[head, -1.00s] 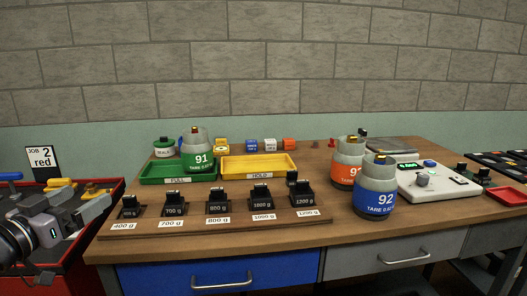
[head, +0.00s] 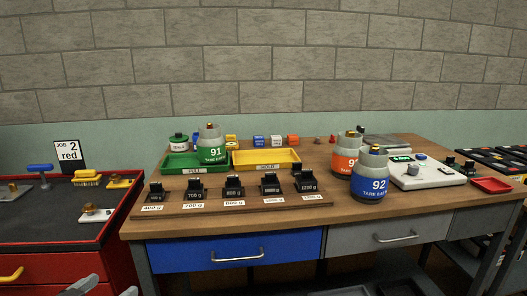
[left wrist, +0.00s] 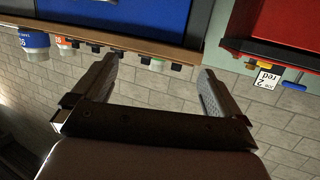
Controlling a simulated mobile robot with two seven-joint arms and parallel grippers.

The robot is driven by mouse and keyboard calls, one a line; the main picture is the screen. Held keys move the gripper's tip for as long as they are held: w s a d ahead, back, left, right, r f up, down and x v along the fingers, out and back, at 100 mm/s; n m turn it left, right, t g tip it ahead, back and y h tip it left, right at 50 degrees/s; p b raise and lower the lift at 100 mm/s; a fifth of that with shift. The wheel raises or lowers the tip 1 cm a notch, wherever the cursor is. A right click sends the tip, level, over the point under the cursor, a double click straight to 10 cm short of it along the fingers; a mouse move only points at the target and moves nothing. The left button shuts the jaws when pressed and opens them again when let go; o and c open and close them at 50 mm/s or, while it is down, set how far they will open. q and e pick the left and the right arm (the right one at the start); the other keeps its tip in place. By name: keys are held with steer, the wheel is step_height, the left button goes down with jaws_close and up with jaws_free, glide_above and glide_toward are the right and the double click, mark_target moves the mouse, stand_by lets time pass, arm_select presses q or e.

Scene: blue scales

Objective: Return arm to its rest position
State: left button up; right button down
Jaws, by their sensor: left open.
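My left gripper (head: 105,288) shows only at the bottom left edge of the head view, low in front of the red cabinet (head: 60,262). In the left wrist view its two fingers (left wrist: 157,85) are spread apart with nothing between them. That view is upside down, with the blue drawer (left wrist: 135,15) and the bench edge beyond the fingers. The rest of my left arm is out of the head view. My right gripper is in neither view.
The wooden bench (head: 330,205) holds a green tray (head: 180,171) with canister 91 (head: 211,152), a yellow tray (head: 240,168), several black weights, an orange canister (head: 345,160), blue canister 92 (head: 370,182) and a scale (head: 425,177). Brushes and a job 2 red card (head: 68,155) are on the cabinet.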

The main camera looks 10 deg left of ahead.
arm_select(q)
steer(key=s+d+f+g+p, duration=0.2)
steer(key=s+d+f+g, duration=0.2)
steer(key=s+d+f, duration=1.2)
steer(key=shift+s+f+m+g, duration=0.3)
steer(key=shift+s+f+m, duration=0.1)
steer(key=shift+s+f, duration=0.35)
steer(key=shift+w, duration=0.1)
stand_by(0.4)
